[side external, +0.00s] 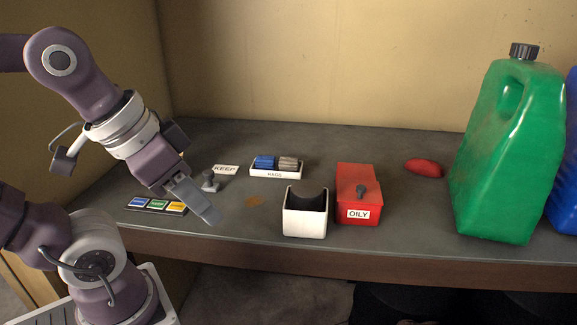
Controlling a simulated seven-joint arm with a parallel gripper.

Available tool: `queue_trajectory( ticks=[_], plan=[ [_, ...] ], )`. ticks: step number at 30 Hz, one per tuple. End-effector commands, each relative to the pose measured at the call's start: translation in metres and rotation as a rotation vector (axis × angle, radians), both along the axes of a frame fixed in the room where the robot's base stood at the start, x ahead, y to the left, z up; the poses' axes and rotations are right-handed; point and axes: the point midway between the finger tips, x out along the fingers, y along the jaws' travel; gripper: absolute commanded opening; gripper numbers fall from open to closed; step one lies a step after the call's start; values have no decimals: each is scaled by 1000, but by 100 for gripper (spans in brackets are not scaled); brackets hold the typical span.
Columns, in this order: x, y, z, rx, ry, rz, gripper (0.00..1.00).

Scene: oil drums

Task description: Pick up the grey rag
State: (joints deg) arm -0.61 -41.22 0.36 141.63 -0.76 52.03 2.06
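The grey rag (288,163) looks like a small grey-brown roll. It lies in the right half of a white tray labelled RAGS (274,174), beside a blue rag (265,162) on its left. My gripper (208,213) points down and to the right over the front left of the bench, in front and to the left of the tray, apart from the rag. Its fingers overlap from this side, so their opening does not show. I see nothing held at the visible tip.
A white open-topped box (305,222) and a red box labelled OILY (358,182) stand right of my gripper. A KEEP sign (225,170), a small knobbed grey piece (210,183) and a colour card (140,202) lie left. A red lump (425,167) and green jug (508,150) are right.

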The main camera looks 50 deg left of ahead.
Motion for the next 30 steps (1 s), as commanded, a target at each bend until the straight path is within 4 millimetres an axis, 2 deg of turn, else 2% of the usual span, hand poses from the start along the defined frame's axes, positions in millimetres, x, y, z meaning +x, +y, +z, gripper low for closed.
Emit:
queue_trajectory(
  ticks=[2,4,5,6,8,9,11,12,15,18,21,24,30],
  plan=[
    [27,4,15,-9,40,-31,36],
    [71,15,33,-22,84,-92,36],
    [94,23,39,-28,101,-123,36],
    [125,37,44,-37,118,-165,36],
    [170,63,45,-45,136,-234,36],
    [199,85,40,-48,141,-279,36],
    [239,121,27,-48,141,-352,36],
    [262,147,13,-41,139,-405,36],
    [305,208,-29,-19,125,-538,36],
    [327,253,-70,7,107,-655,36],
    [336,276,-97,25,90,-734,36],
    [339,283,-110,33,83,-767,36],
    [348,275,-138,34,86,-773,36]
  ],
)
